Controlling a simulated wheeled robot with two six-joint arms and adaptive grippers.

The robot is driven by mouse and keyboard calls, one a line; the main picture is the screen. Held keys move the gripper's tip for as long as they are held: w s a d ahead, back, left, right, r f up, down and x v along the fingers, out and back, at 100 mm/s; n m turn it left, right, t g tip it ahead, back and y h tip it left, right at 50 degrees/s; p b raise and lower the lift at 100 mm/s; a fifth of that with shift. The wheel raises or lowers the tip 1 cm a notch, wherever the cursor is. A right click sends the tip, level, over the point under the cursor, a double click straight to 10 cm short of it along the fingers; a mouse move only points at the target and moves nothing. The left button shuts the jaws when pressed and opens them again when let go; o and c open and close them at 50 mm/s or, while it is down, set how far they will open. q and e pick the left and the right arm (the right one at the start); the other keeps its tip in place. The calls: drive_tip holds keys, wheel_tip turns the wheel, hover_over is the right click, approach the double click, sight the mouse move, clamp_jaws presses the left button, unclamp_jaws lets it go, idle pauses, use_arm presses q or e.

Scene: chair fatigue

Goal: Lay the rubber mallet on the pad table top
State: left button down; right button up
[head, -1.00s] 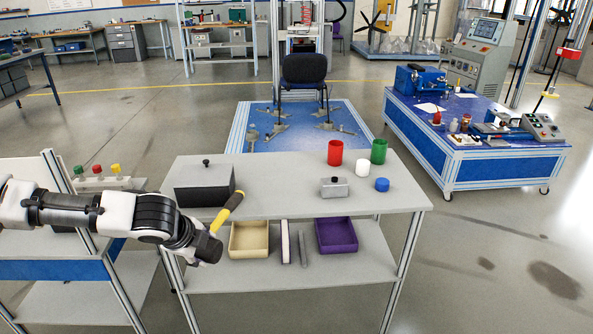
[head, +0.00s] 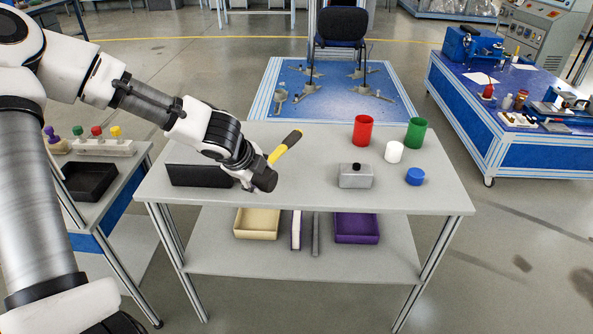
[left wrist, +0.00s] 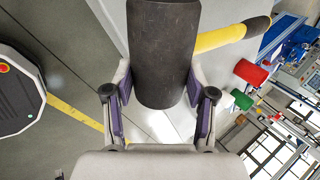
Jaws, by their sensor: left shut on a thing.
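The rubber mallet has a black head (head: 265,180) and a yellow handle (head: 283,149) with a black end. My left gripper (head: 249,178) is shut on the mallet's head, with the handle slanting up to the right. In the left wrist view the black head (left wrist: 163,55) sits between the fingers of my left gripper (left wrist: 160,98), and the handle points right. The mallet shows over the left part of the grey table top (head: 310,196); whether it touches cannot be told. My right gripper is out of view.
A dark box (head: 196,176) stands left, partly behind my arm. A grey block with a black knob (head: 356,177), red cup (head: 363,130), green cup (head: 416,133), white cup (head: 394,152) and blue cylinder (head: 414,177) stand right. The top's front middle is clear.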

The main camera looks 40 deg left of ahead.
sight(277, 151)
use_arm(q)
drive_tip(key=w+p, duration=0.1)
drive_tip(key=w, duration=0.2)
drive_tip(key=w+d+p, duration=0.1)
drive_tip(key=w, duration=0.3)
drive_tip(key=w+d+p, duration=0.1)
drive_tip(key=w, duration=0.3)
drive_tip(key=shift+w+f, duration=0.2)
drive_tip(key=shift+f, duration=0.2)
wheel_tip(277, 151, down, 4)
drive_tip(key=shift+r+b, duration=0.2)
drive_tip(key=shift+b, duration=0.85)
drive_tip(key=shift+f, duration=0.2)
drive_tip(key=shift+r, duration=0.1)
drive_tip(key=shift+c, duration=1.8)
unclamp_jaws()
